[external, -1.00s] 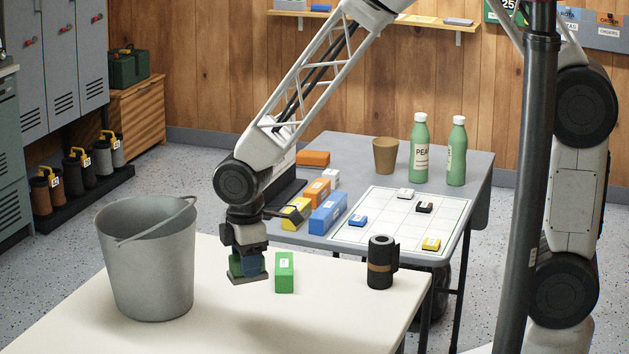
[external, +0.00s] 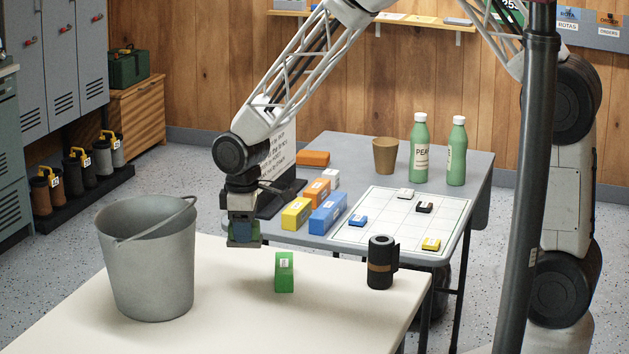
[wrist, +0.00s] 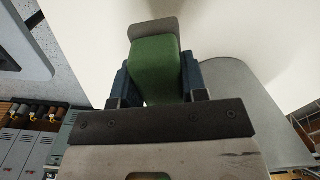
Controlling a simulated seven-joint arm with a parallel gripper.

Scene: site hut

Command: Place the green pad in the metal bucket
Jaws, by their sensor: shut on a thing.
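My gripper (external: 243,232) is shut on the green pad (wrist: 157,68), a green block with a flat grey plate at its far end. The dark blue fingers grip it from both sides in the wrist view. It is held above the back edge of the cream table, small and partly covered by the fingers in the external view. The metal bucket (external: 152,275) stands upright on the table, left of my gripper, its handle resting toward the right rim. Its inside bottom is hidden. The bucket's grey side also shows at right in the wrist view (wrist: 240,85).
A green labelled box (external: 284,273) and a black cylinder (external: 380,262) stand on the cream table (external: 240,318), right of the bucket. A grey table (external: 350,155) behind holds coloured boxes, a gridded board, a brown cup and two green bottles. The front table area is clear.

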